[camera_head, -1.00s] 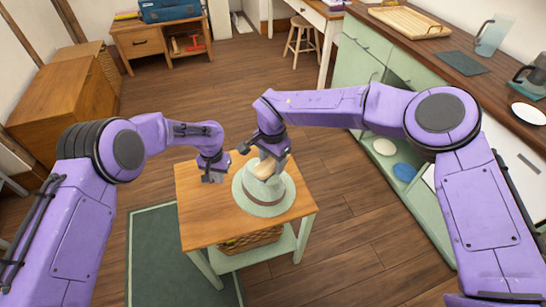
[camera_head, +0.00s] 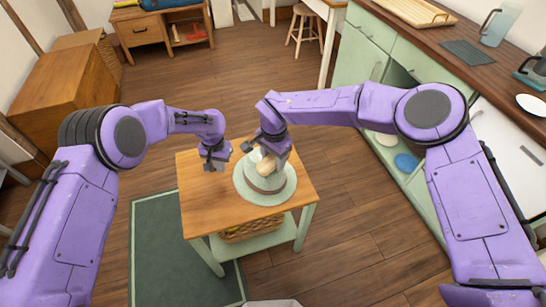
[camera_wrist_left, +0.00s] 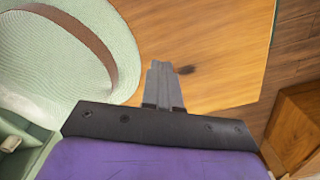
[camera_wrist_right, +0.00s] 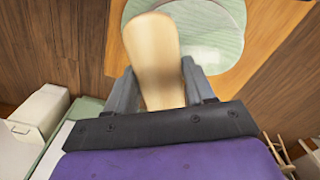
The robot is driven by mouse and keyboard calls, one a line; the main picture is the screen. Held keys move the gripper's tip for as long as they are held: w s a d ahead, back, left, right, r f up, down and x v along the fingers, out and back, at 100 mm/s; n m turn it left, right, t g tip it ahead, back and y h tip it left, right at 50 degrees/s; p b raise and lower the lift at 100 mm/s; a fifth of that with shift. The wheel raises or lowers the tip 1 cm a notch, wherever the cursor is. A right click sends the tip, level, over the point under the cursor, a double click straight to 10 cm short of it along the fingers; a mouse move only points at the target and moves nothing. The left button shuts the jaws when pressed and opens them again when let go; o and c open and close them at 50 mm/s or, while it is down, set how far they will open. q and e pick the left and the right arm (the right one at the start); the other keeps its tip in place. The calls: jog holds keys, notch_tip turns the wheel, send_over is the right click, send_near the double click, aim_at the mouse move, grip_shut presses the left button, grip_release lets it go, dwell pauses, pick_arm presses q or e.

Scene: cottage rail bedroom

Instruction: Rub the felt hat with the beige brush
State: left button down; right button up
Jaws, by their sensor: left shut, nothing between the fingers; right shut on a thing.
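The pale green felt hat (camera_head: 284,190) with a brown band lies on the small wooden table. In the left wrist view the hat (camera_wrist_left: 45,45) fills the upper left, and in the right wrist view part of it (camera_wrist_right: 222,28) shows behind the brush. My right gripper (camera_head: 270,158) is shut on the beige brush (camera_head: 265,165) at the hat's crown; whether the brush touches it is hard to tell. The brush (camera_wrist_right: 152,55) stands between the fingers in the right wrist view. My left gripper (camera_head: 216,165) is shut and empty above the tabletop, left of the hat; its fingers (camera_wrist_left: 163,85) are together.
The wooden tabletop (camera_head: 205,215) is bare left of the hat. A basket (camera_head: 250,229) sits on the table's lower shelf. A green rug (camera_head: 160,255) lies at the left, and a green cabinet with a counter (camera_head: 425,55) stands at the right.

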aim_at(268, 158)
jog(key=shift+f, duration=0.95)
jog(key=shift+w+a, duration=1)
jog(key=shift+w, duration=0.2)
jog(key=shift+w+a, duration=1)
jog(key=shift+w, duration=0.2)
jog(key=shift+s+d, duration=0.35)
jog(key=shift+d, duration=0.1)
jog(key=shift+s+d+f, duration=0.1)
jog(key=shift+s+d, duration=0.35)
jog(key=shift+s, duration=0.15)
jog(key=shift+s+d+f, duration=0.1)
jog(key=shift+s+d, duration=0.3)
jog(key=shift+s, duration=0.2)
jog(key=shift+s+d+r, duration=0.1)
jog(key=shift+s+d, duration=0.65)
jog(key=shift+s, duration=0.15)
jog(key=shift+s+d+r, duration=0.1)
jog(key=shift+s+d, duration=0.6)
jog(key=shift+s, duration=0.2)
jog(key=shift+s+d+r, duration=0.1)
jog(key=shift+s+d, duration=0.2)
